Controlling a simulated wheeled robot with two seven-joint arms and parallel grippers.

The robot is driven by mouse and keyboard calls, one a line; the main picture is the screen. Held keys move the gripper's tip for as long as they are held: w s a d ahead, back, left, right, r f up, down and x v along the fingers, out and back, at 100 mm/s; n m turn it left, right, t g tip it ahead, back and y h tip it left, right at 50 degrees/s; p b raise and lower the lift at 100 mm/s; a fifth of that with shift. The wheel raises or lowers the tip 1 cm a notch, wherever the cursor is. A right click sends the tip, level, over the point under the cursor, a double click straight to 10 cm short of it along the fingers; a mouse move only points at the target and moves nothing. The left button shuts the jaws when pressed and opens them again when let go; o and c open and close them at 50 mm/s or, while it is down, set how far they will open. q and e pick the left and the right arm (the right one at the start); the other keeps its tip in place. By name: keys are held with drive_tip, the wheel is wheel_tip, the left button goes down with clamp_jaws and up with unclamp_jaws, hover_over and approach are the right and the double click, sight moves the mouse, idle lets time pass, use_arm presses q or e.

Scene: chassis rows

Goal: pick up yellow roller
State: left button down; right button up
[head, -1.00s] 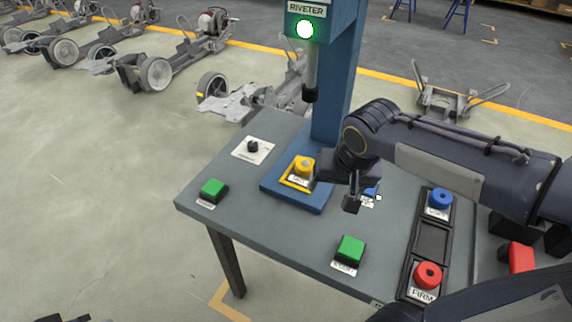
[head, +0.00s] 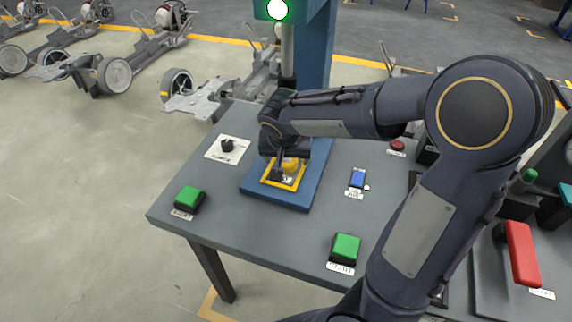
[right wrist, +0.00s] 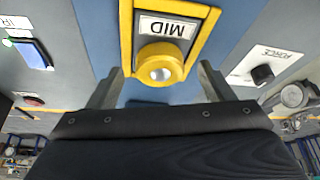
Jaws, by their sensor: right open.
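The yellow roller (head: 291,165) sits in the yellow-framed holder marked MID on the blue base of the riveter, partly hidden by my right gripper. It also shows in the right wrist view (right wrist: 160,65), with its round end facing the camera. My right gripper (head: 284,170) is at the roller in the head view. In the right wrist view its fingers (right wrist: 158,78) are spread apart, one on each side of the roller, with gaps between. It holds nothing. My left gripper is not in view.
The riveter's blue column (head: 314,75) rises behind the holder. A dial (head: 227,146), two green buttons (head: 188,199) and a blue switch (head: 358,179) are on the grey table (head: 270,238). A red handle (head: 522,253) stands at right. My right arm covers the table's right side.

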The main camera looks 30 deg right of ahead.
drive_tip(key=shift+w+d+f, duration=0.1)
drive_tip(key=shift+w+f, duration=0.05)
drive_tip(key=shift+f, duration=0.3)
drive_tip(key=shift+c, duration=0.2)
drive_tip(key=c, duration=1.2)
drive_tip(key=shift+r, duration=0.15)
drive_tip(key=shift+c, duration=0.2)
